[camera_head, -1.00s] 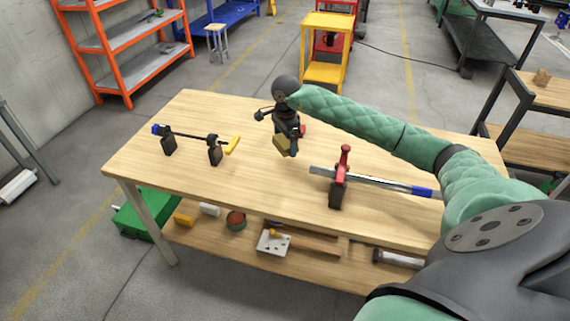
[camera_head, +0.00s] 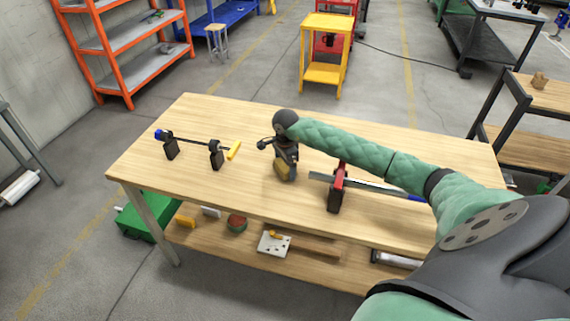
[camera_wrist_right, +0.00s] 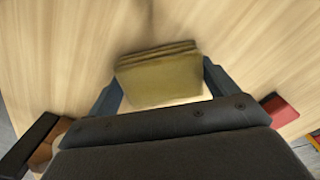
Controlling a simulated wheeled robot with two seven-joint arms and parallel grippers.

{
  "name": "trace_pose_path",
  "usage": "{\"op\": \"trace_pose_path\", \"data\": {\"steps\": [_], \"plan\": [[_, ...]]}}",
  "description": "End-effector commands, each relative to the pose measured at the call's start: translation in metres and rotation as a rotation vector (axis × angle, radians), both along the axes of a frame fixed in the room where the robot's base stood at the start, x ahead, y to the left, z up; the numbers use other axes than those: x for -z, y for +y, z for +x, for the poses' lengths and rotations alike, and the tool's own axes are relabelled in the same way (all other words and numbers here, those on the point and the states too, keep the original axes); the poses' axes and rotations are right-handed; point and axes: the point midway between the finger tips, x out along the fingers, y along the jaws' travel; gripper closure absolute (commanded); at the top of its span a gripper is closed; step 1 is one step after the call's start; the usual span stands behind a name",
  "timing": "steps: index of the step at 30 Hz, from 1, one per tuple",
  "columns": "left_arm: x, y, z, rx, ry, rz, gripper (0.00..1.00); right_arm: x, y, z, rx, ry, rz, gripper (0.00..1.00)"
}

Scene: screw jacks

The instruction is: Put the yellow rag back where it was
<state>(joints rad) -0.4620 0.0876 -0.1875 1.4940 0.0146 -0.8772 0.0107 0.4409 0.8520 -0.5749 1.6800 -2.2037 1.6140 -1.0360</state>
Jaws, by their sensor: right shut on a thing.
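The yellow rag (camera_head: 282,171) is a small folded cloth at the tip of my right gripper (camera_head: 285,167), over the middle of the wooden workbench (camera_head: 190,120). In the right wrist view the rag (camera_wrist_right: 160,74) sits between the two fingers of the right gripper (camera_wrist_right: 160,88), which is shut on it. The rag is close to the bench top; I cannot tell whether it touches. My left gripper is not in view.
A red-handled clamp with a bar (camera_head: 337,188) stands just right of the gripper, partly behind my arm. Another clamp-like bar on two black blocks (camera_head: 193,143) stands at the left, with a yellow end. A lower shelf (camera_head: 330,262) holds several items.

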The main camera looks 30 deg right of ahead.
Motion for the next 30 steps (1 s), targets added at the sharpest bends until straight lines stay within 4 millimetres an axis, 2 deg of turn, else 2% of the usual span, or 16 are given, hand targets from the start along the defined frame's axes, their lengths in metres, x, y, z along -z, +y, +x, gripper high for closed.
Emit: {"op": "trace_pose_path", "data": {"steps": [13, 14, 15, 28, 30], "plan": [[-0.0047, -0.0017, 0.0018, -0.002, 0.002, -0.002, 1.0, 0.0029, 0.0002, 0.0, -0.001, 0.0, 0.0, 0.35], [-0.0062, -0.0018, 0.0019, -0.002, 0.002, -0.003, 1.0, 0.0023, 0.0003, 0.0, -0.001, 0.0, 0.0, 0.08], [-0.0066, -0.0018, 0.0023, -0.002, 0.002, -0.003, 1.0, 0.0023, 0.0003, -0.0001, -0.001, 0.0, 0.0, 0.01], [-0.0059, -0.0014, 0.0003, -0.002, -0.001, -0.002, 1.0, -0.0006, 0.0003, -0.0001, 0.0, 0.0, 0.001, 0.0], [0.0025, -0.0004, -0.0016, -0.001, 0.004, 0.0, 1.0, -0.0018, -0.0001, 0.0003, 0.0, -0.001, 0.0, 0.0]]}}
